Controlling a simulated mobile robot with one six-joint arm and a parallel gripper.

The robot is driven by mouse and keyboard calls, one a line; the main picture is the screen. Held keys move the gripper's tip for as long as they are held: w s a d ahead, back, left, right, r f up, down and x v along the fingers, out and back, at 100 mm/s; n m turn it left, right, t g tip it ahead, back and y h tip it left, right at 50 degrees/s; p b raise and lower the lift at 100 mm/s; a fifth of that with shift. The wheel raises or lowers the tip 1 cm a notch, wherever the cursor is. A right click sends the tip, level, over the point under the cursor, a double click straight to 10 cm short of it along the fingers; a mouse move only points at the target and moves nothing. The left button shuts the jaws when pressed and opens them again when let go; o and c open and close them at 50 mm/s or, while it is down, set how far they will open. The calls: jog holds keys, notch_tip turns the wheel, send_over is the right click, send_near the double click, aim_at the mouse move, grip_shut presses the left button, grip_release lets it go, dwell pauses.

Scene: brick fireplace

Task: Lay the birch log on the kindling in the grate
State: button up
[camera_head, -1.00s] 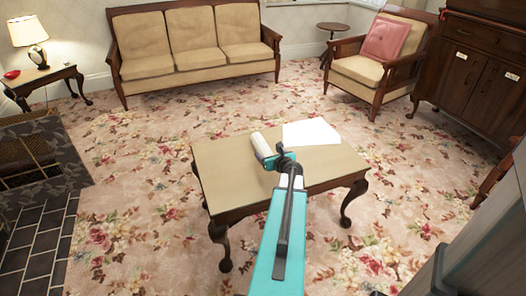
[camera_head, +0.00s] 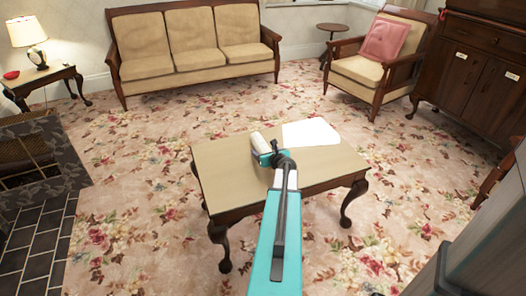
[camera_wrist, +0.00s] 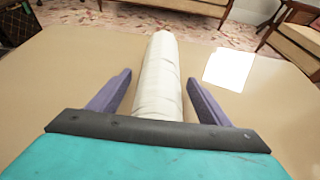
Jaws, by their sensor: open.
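The birch log (camera_wrist: 158,80), pale and whitish, lies on the low wooden table (camera_head: 235,185). In the head view the log (camera_head: 258,139) is partly hidden by my gripper (camera_head: 264,152). In the wrist view my gripper (camera_wrist: 160,85) is open, with one purple finger on each side of the log. The log's near end reaches back to the dark bar at the gripper's base, and gaps show between the fingers and the log. The fireplace (camera_head: 40,160) is at the left edge of the head view. No kindling can be made out there.
White paper (camera_head: 311,132) lies on the table right of the log. A sofa (camera_head: 195,50) and an armchair (camera_head: 375,65) stand behind, a dark cabinet (camera_head: 485,75) at right. A side table with a lamp (camera_head: 30,40) is at left. Open carpet lies between table and fireplace.

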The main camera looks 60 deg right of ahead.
dwell(0.4)
jog(key=c, duration=1.6)
jog(key=shift+o, duration=0.2)
jog(key=shift+r, duration=0.1)
